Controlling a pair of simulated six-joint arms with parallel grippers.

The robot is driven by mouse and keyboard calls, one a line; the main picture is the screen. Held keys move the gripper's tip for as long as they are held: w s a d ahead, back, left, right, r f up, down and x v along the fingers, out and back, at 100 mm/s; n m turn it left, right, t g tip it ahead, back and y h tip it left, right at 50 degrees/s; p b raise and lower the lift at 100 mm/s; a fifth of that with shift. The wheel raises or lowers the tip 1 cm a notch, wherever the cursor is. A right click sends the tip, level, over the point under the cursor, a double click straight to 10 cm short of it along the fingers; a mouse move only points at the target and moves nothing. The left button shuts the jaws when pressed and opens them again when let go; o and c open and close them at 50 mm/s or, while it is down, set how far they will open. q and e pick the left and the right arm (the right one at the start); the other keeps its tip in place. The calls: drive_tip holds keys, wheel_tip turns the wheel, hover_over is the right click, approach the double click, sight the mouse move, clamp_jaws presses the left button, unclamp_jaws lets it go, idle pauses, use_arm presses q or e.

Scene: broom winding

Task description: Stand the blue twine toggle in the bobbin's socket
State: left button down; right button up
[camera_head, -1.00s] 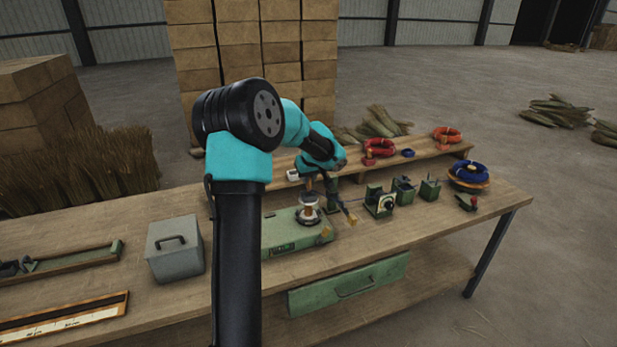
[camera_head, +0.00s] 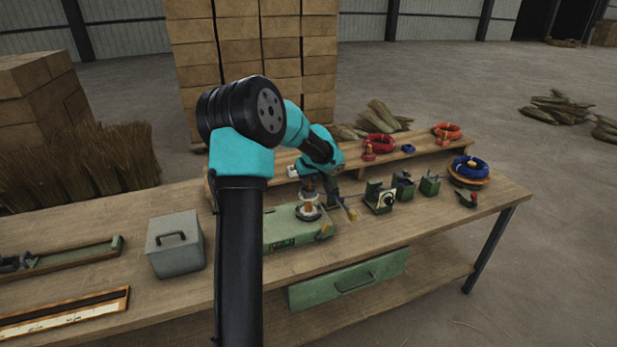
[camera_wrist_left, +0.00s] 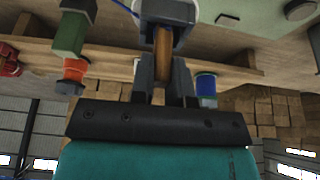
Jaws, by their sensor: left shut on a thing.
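My left gripper (camera_head: 312,183) is over the bobbin (camera_head: 309,213), which stands on a green base (camera_head: 285,236) on the bench. In the left wrist view the gripper (camera_wrist_left: 162,62) is shut on a brown wooden piece (camera_wrist_left: 163,46), apparently the toggle. A thin blue strand (camera_wrist_left: 124,7) runs leftward from near the fingertips. The bobbin's socket and the toggle's lower end are hidden, so I cannot tell whether they touch. A coil of blue twine (camera_head: 470,165) lies on a wooden disc at the right. My right gripper is not in view.
Small green fixtures (camera_head: 380,198) stand right of the bobbin. A raised shelf behind holds red coils (camera_head: 379,144) and a blue ring (camera_head: 408,148). A grey lidded box (camera_head: 175,246) stands left. The front right of the bench is clear.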

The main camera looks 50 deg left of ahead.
use_arm(q)
drive_tip(key=shift+f, duration=0.4)
drive_tip(key=c, duration=1)
unclamp_jaws()
drive_tip(key=v, duration=1.7)
drive_tip(key=shift+r, duration=0.25)
drive_tip(key=w+d+f+m+h, duration=0.2)
drive_tip(key=d+f+m+h, duration=0.15)
drive_tip(key=d+f, duration=0.95)
drive_tip(key=w+d+f+m+h, duration=0.25)
drive_tip(key=d+f+m, duration=0.25)
drive_tip(key=d+f, duration=0.9)
drive_tip(key=s+d+f+m, duration=0.1)
drive_tip(key=s+d+f, duration=0.3)
drive_tip(key=f, duration=0.3)
drive_tip(key=s+d+f+m+h, duration=0.1)
drive_tip(key=s+d+f+m, duration=0.1)
drive_tip(key=s+d+f, duration=0.2)
drive_tip(key=s+d+f+m+h, duration=0.1)
drive_tip(key=s+d+f, duration=0.3)
drive_tip(key=s+f, duration=0.5)
drive_tip(key=shift+s+d+f+g, duration=0.15)
drive_tip(key=shift+d+f+g, duration=0.1)
drive_tip(key=shift+f+g, duration=0.05)
